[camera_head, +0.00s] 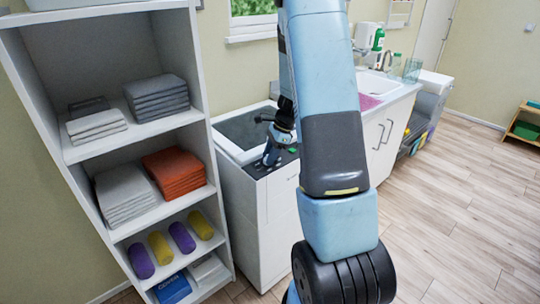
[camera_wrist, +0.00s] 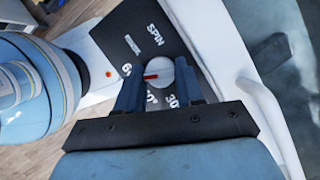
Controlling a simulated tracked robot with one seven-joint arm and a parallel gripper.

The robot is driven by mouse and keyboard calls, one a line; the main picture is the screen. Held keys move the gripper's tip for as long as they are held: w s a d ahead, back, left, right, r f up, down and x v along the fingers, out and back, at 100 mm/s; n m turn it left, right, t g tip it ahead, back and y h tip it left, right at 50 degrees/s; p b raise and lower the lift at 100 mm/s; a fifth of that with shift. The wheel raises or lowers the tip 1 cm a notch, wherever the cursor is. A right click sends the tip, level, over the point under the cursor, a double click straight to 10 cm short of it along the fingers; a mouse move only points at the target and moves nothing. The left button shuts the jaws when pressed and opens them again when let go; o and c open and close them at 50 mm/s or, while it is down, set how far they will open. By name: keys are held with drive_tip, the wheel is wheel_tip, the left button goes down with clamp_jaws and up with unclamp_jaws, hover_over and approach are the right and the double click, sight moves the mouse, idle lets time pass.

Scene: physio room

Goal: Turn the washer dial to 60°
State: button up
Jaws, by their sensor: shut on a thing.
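The washer (camera_head: 262,208) is a white top-opening machine with a dark control panel (camera_wrist: 139,40) on top. In the wrist view its round white dial (camera_wrist: 160,68) sits between the two dark fingers of my gripper (camera_wrist: 158,72), which is shut on it. A red mark on the dial points left in the picture, toward a label starting with "6" that the left finger partly hides. "SPIN" shows above the dial, "30°" below it, with another partly hidden number beside that. In the head view my gripper (camera_head: 271,157) reaches down to the panel and hides the dial.
A white shelf (camera_head: 140,134) with folded towels and rolls stands left of the washer. A sink counter (camera_head: 385,106) stands to the right behind my arm. The washer's open tub (camera_head: 240,128) lies beside the panel. The wooden floor at the right is clear.

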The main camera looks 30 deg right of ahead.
drive_tip(key=shift+w+a, duration=0.1)
drive_tip(key=shift+a, duration=0.05)
drive_tip(key=o, duration=1)
drive_tip(key=shift+r, duration=0.1)
drive_tip(key=v, duration=1.3)
drive_tip(key=shift+r, duration=0.25)
